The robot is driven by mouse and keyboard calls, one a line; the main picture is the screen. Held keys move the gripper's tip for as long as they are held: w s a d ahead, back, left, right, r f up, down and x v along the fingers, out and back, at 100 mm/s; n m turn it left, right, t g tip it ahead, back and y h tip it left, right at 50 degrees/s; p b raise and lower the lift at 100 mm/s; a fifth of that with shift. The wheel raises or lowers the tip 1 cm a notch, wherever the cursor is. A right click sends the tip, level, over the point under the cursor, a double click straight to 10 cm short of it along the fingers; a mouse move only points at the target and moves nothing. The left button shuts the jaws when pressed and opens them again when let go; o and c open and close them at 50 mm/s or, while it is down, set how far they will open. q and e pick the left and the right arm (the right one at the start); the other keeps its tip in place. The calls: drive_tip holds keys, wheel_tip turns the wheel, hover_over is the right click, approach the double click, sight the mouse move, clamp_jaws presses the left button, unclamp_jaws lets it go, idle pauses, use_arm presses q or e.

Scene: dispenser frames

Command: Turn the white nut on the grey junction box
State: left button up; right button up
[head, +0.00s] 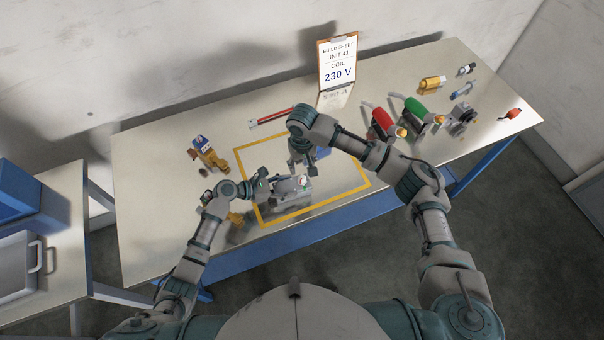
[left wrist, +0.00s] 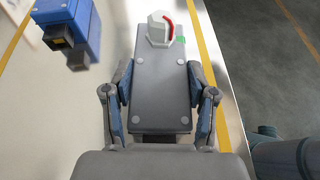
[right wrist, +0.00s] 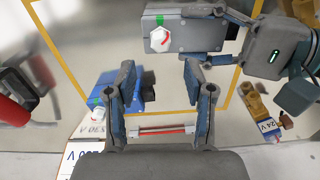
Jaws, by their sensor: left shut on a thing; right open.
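The grey junction box (head: 290,197) sits inside the yellow outline on the table. Its white nut (left wrist: 158,30) is at the far end in the left wrist view, with a red mark on it and a green mark beside it. The nut also shows in the right wrist view (right wrist: 159,39). My left gripper (right wrist: 216,34) is shut on the box, one finger along each side. My right gripper (right wrist: 160,78) is open with nothing between its fingers. It hovers behind the box, apart from the nut.
A blue box (right wrist: 118,90) with its own white nut is close to my right gripper. A red-and-white rod (head: 270,117) lies behind the outline. A build sheet (head: 339,62) reads 230 V. Red (head: 382,120) and green (head: 415,107) parts stand right; brass parts (head: 207,152) stand left.

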sight(302, 176)
wheel_tip(302, 176, down, 6)
drive_tip(key=shift+f, duration=0.15)
clamp_jaws()
